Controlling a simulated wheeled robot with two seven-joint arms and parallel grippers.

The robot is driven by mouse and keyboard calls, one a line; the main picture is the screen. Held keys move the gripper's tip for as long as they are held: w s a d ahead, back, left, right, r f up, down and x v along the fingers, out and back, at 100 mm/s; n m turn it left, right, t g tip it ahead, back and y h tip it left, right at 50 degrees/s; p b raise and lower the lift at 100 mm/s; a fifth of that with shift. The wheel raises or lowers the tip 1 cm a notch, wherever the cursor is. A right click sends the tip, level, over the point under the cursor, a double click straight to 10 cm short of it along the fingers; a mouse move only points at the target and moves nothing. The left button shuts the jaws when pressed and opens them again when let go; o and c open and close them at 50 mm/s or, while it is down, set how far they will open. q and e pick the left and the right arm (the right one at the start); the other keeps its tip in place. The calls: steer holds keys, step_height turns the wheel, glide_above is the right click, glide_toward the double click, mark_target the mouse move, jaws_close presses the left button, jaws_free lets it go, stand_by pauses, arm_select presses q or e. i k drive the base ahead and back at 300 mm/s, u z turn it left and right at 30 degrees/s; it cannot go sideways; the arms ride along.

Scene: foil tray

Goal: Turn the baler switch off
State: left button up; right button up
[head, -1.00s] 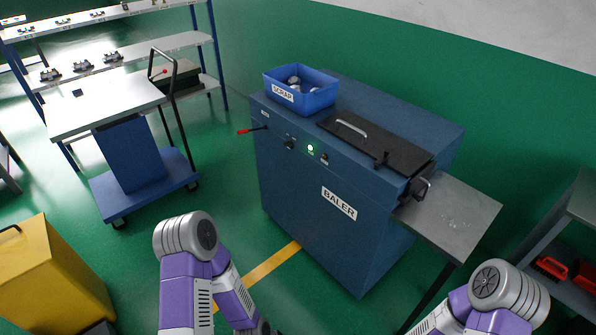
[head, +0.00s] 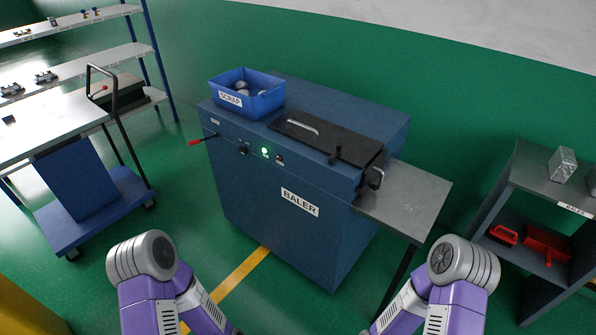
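The blue baler (head: 262,210) stands ahead with a white BALER label on its front. On its upper front are a black rotary switch (head: 243,151), a lit green lamp (head: 265,153) and a small dark control (head: 280,160) to the lamp's right. A lever with a red grip (head: 195,142) sticks out at the left. The switch is too small to read its setting. My two arms show at the bottom, apart from the baler; both grippers are out of the picture.
A blue SCRAP bin (head: 262,101) and a black lid (head: 322,142) with a handle are on top of the baler. A grey side table (head: 410,200) adjoins its right. A cart (head: 100,205) stands left, a shelf (head: 530,170) right. Green floor is open in front.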

mark_target(243, 150)
steer(key=u, duration=0.55)
steer(key=i, duration=0.85)
steer(key=u, duration=0.65)
steer(key=i, duration=1.25)
steer(key=z, duration=0.2)
